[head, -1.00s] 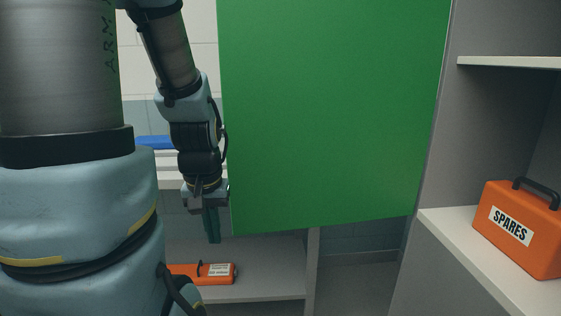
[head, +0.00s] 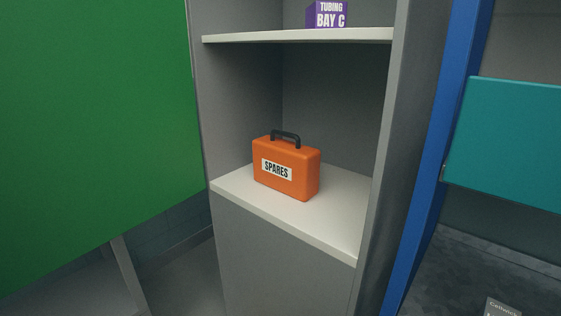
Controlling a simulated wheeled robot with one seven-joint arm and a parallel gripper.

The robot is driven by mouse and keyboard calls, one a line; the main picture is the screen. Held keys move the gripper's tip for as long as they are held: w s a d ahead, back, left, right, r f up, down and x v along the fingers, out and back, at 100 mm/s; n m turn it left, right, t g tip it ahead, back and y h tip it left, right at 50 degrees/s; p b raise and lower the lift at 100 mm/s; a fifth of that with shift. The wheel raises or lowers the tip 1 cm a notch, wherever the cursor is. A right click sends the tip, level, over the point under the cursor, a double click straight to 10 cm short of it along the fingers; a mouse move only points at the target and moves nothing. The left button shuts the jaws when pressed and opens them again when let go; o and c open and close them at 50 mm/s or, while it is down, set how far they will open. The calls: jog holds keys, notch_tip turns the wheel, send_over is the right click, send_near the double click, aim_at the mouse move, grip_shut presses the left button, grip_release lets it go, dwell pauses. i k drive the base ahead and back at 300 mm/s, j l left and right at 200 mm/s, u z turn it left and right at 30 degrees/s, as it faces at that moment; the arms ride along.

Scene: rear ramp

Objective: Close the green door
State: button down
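The green door (head: 95,140) fills the left side of the head view. It stands open, swung out from the left side of a grey shelf cabinet, and its right edge meets the cabinet's left upright. Its left part runs out of the picture. My gripper and arm are out of view, so whether the gripper touches the door cannot be seen.
The open grey cabinet (head: 208,110) holds an orange SPARES case (head: 287,168) on its middle shelf and a purple TUBING BAY C box (head: 328,15) above. A blue post (head: 436,150) and a teal panel (head: 510,140) stand at the right.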

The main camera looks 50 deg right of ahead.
aim_at(100, 136)
jog(key=i+j+u, duration=0.3)
jog(key=j, duration=0.2)
jog(key=i+j+u, duration=0.3)
jog(key=j, duration=0.15)
